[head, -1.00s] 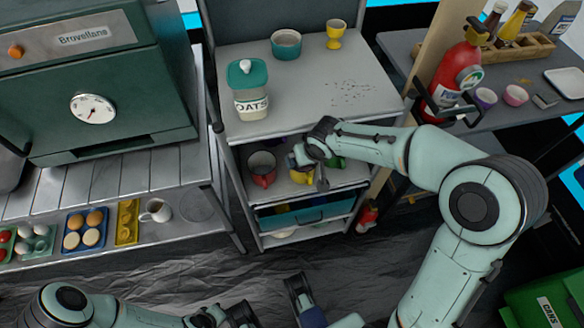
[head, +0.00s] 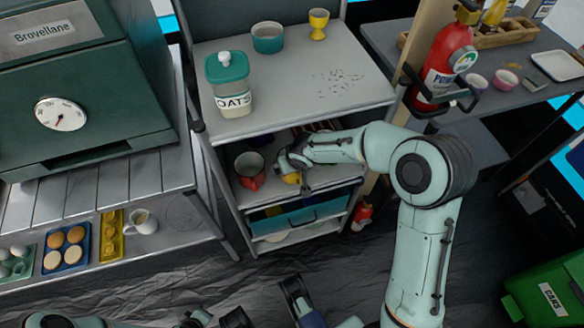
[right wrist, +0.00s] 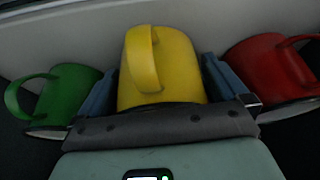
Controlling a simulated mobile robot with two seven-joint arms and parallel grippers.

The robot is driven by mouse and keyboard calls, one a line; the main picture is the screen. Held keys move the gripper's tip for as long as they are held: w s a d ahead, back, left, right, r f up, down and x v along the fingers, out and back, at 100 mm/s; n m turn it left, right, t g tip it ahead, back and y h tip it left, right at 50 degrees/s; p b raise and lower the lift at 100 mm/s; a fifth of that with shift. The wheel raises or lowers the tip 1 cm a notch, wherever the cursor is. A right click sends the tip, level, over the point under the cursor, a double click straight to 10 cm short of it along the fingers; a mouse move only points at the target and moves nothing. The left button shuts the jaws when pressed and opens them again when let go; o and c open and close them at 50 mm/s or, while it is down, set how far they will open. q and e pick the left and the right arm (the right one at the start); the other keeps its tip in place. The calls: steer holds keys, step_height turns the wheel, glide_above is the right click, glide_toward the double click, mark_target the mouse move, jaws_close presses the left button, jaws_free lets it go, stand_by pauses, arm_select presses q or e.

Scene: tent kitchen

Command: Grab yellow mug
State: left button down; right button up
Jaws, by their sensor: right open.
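The yellow mug (right wrist: 178,75) stands between the two blue fingers of my right gripper (right wrist: 157,80) in the right wrist view, its handle facing up toward the camera. The fingers are apart, one on each side of it; whether they touch it I cannot tell. In the head view only a bit of the yellow mug (head: 291,178) shows under my right gripper (head: 296,164), on the upper shelf of the cart. My left arm shows at the bottom edge, and its gripper (head: 237,318) is mostly cut off.
A red mug (right wrist: 268,72) and a green mug (right wrist: 62,95) stand close on either side of the yellow one.

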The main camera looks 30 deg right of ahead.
steer(key=shift+r, duration=0.1)
steer(key=c, duration=0.7)
steer(key=shift+c, duration=0.2)
steer(key=shift+r, duration=0.15)
